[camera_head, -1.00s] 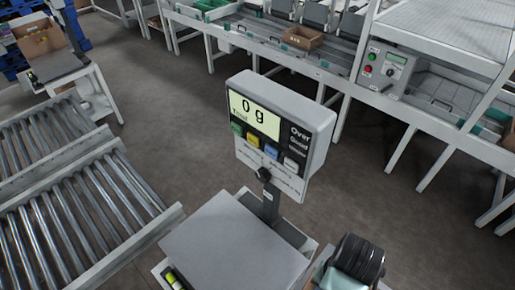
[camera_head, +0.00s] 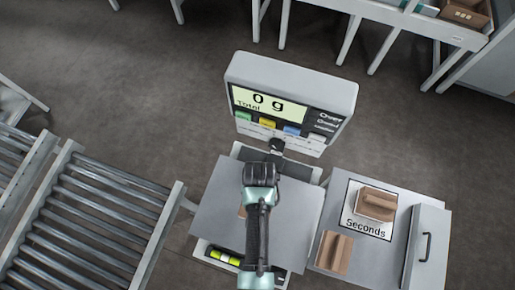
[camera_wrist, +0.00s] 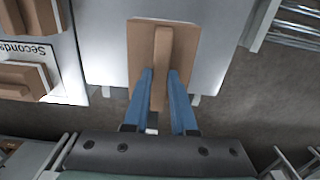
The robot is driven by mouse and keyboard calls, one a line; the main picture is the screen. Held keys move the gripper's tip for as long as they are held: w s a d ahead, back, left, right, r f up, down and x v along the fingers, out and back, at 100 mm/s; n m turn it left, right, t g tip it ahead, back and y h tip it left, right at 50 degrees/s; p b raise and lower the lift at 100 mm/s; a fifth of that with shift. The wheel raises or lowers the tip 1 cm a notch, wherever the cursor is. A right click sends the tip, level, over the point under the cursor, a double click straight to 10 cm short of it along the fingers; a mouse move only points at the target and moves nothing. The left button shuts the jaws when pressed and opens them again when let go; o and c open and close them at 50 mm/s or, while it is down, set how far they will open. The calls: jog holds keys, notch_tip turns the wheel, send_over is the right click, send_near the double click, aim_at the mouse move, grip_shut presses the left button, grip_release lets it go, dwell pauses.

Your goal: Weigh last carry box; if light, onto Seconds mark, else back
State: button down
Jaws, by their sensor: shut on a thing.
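My gripper (camera_wrist: 160,78) is shut on the upright handle of a brown carry box (camera_wrist: 140,55), one blue finger on each side. In the head view my arm hides most of that box (camera_head: 242,212). It is over the grey plate of the scale (camera_head: 215,205); I cannot tell whether it touches. The scale display (camera_head: 268,104) reads 0 g, Total. The Seconds mark (camera_head: 358,222), a white square with a dark outline, is right of the scale. A second carry box (camera_head: 376,203) sits on it. A third box (camera_head: 333,252) lies in front of the mark, to its left.
A grey raised block with a dark handle (camera_head: 426,247) stands at the right of the side table. A roller conveyor (camera_head: 95,220) runs at the left. A bench with a carton (camera_head: 465,12) is at the back. Open floor lies behind the scale.

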jog(key=shift+s, duration=0.45)
jog(key=shift+s+d+f, duration=0.1)
jog(key=shift+f, duration=0.3)
notch_tip(320, 180, down, 6)
jog(key=b, duration=0.6)
jog(key=shift+r, duration=0.15)
jog(key=shift+f+b, duration=0.8)
jog(key=shift+f, duration=0.35)
jog(key=shift+f, duration=0.3)
jog(key=c, duration=0.6)
grip_release()
jog(key=shift+c, duration=0.2)
jog(key=shift+c, duration=0.2)
jog(key=shift+c, duration=1.4)
